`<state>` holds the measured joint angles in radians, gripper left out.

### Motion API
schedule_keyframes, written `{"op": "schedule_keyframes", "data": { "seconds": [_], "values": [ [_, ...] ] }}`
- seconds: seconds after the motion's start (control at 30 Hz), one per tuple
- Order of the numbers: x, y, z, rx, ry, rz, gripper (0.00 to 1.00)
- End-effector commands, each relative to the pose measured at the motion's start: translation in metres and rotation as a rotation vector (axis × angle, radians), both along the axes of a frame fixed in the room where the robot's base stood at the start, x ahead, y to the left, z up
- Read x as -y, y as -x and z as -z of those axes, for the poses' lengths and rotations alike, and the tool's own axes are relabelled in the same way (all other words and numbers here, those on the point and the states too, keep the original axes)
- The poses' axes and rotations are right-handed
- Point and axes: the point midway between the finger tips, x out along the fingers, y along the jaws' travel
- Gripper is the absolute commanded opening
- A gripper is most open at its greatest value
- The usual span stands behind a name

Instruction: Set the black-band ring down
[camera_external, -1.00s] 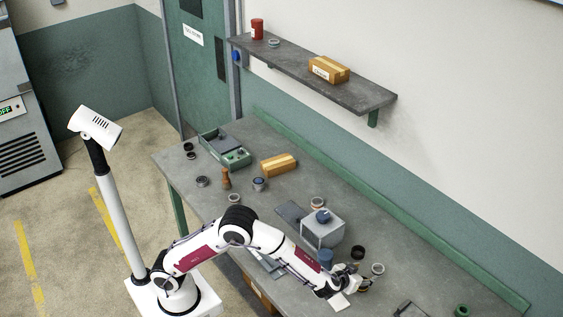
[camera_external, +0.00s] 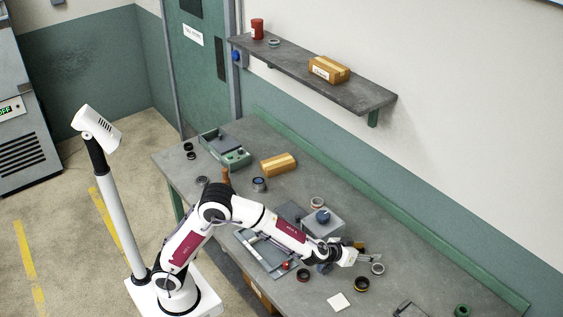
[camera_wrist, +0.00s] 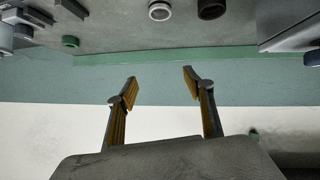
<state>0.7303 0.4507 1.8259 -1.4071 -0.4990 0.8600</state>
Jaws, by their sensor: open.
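A ring with a dark band and a yellowish-brown top (camera_external: 362,284), which looks like the black-band ring, lies on the grey bench in the external view. My gripper (camera_external: 370,254) is beyond it, towards the wall, apart from it. In the wrist view my gripper (camera_wrist: 158,86) has its two fingers wide apart with nothing between them. A pale grey ring (camera_external: 377,268) lies close to the gripper; a grey ring (camera_wrist: 160,10) and a black ring (camera_wrist: 211,9) show at the top of the wrist view.
A white card (camera_external: 339,301) and another dark ring (camera_external: 303,275) lie near the front edge. A green ring (camera_external: 462,310) is at the right.

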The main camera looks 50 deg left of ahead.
Motion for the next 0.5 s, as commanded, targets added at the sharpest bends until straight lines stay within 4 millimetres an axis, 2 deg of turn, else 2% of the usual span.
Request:
{"op": "schedule_keyframes", "data": {
  "seconds": [0.03, 0.2, 0.5],
  "values": [
    [-0.007, -0.001, -0.014, 0.008, 0.020, 0.015, 0.52],
    [-0.025, 0.005, -0.050, 0.019, 0.074, 0.082, 0.52],
    [-0.064, 0.033, -0.098, 0.009, 0.125, 0.186, 0.52]
  ]
}}
